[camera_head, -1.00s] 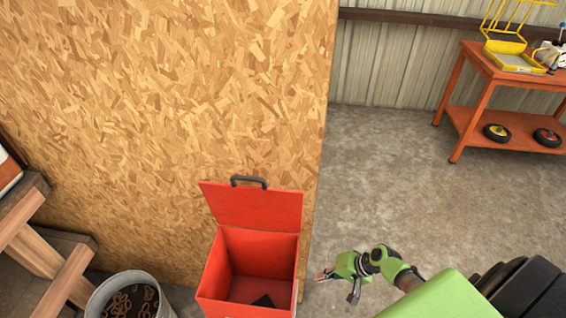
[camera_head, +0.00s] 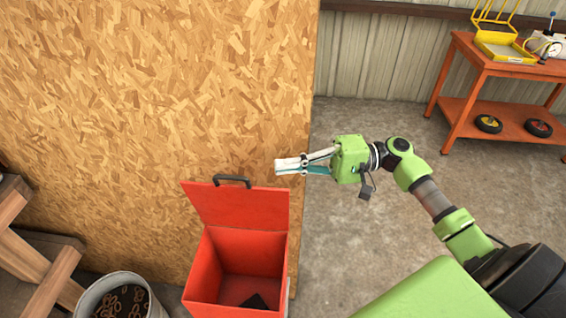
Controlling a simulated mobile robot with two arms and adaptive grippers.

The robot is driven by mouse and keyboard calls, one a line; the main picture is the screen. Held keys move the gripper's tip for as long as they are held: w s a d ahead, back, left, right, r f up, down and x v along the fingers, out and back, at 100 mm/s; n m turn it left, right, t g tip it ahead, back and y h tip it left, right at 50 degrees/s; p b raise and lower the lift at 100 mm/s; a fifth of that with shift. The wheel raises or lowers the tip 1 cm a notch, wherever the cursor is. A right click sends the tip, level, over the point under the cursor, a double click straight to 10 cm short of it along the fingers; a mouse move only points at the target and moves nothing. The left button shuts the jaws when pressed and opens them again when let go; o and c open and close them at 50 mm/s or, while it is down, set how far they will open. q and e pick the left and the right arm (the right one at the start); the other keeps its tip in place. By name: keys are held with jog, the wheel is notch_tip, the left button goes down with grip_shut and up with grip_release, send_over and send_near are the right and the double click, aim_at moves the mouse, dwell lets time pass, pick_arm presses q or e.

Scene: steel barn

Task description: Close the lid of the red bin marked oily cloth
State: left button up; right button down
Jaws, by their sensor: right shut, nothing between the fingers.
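The red bin (camera_head: 210,283) stands at the lower middle against the chipboard panel. Its red lid (camera_head: 240,207) is open, raised up at the back, with a dark handle (camera_head: 232,181) on its top edge. A dark piece of something lies inside on the bin floor. No marking can be read on the bin. My right gripper (camera_head: 278,166) is shut and empty. It points left, above and to the right of the raised lid in the picture, near the panel's right edge, and does not appear to touch the lid. My left gripper is not in view.
A grey bucket (camera_head: 84,300) with rusty rings stands left of the bin. Wooden timbers (camera_head: 22,257) are at the left edge. An orange table (camera_head: 468,50) with yellow items and small wheels stands back right. Concrete floor (camera_head: 345,245) right of the bin is bare.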

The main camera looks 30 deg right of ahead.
jog(key=p+x, duration=0.2)
jog(key=x, duration=0.5)
jog(key=shift+w+a+p, duration=0.2)
jog(key=shift+a+p, duration=0.05)
jog(key=shift+p, duration=0.05)
jog(key=shift+f, duration=0.1)
